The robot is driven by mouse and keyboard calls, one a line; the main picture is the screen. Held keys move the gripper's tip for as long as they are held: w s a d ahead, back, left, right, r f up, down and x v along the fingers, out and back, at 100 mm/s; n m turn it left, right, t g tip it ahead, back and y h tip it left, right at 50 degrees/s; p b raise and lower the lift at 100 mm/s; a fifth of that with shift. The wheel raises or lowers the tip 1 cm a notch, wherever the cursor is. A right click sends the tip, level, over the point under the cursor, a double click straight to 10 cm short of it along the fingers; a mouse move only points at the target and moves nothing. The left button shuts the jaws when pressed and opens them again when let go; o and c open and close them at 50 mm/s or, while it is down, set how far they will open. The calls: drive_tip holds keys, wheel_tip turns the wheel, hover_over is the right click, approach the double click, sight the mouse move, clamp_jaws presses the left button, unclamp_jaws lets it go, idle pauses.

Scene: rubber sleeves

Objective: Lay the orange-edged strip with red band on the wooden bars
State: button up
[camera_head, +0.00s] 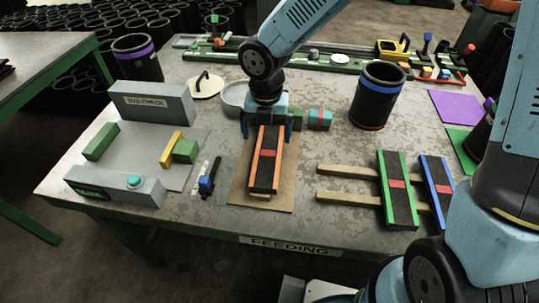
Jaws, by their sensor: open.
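The orange-edged strip (265,170), dark with a red band across it, lies lengthwise over a brown board (284,195) at the middle of the table. My gripper (267,126) is open at the far end of this strip, its blue fingers appearing on either side of it. Whether they touch it I cannot tell. The two wooden bars (342,197) lie side by side to the right. A green-edged strip (397,190) and a blue-edged strip (438,190), each with a red band, lie across their right part. The left part of the bars is bare.
A grey measuring fixture (150,104) with green blocks stands at left. A caliper-like tool (208,178) lies left of the board. A black sleeve (377,95) stands behind the bars. A green and teal block (319,120) sits right of my gripper. My own body fills the lower right.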

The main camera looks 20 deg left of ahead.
sight(268, 153)
drive_tip(key=shift+w+d+f, duration=0.1)
drive_tip(key=shift+f, duration=1.75)
drive_tip(key=shift+w+d+f, duration=0.1)
drive_tip(key=shift+f, duration=1.75)
drive_tip(key=shift+s, duration=0.1)
drive_tip(key=c, duration=1.2)
drive_tip(key=shift+a+r, duration=0.1)
drive_tip(key=shift+r, duration=0.05)
